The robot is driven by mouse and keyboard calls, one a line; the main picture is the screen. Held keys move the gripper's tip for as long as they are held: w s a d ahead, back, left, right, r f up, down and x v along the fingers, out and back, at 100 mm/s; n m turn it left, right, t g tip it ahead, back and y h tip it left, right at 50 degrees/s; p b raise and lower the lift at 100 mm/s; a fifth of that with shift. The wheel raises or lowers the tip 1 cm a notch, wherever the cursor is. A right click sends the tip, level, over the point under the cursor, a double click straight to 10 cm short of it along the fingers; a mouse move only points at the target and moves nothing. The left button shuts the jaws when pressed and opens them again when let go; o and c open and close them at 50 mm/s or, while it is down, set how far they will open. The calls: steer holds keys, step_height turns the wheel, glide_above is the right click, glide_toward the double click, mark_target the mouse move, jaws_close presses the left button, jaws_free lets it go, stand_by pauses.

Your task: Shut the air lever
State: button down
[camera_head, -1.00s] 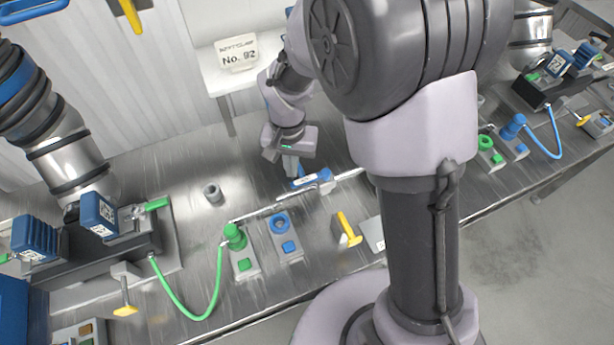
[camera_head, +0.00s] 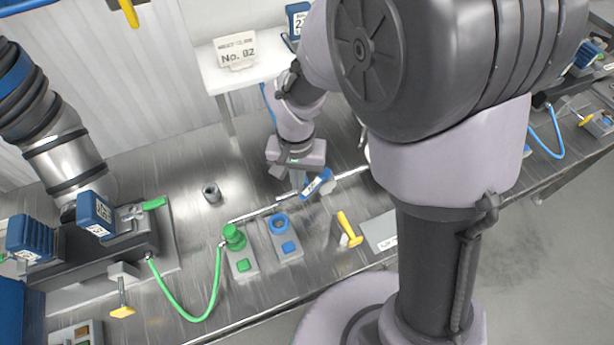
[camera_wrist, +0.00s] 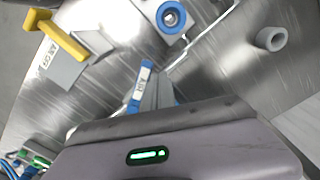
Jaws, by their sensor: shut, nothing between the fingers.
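The air lever, a blue handle with a white label (camera_head: 318,184), sits on the thin metal air pipe (camera_head: 258,211) along the bench. It stands at an angle to the pipe. My gripper (camera_head: 298,184) points down just left of the lever, shut and empty. In the wrist view the lever (camera_wrist: 141,84) is directly beside my grey fingertips (camera_wrist: 158,88). They look in contact, but I cannot tell for sure.
A blue ring station (camera_head: 284,240) and a green one (camera_head: 239,252) with a hose are to the left.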

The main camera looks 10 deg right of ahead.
steer(key=shift+s+d, duration=0.65)
steer(key=shift+s, duration=0.3)
steer(key=shift+s+d+b, duration=0.35)
steer(key=shift+s+d, duration=0.4)
steer(key=shift+d, duration=0.15)
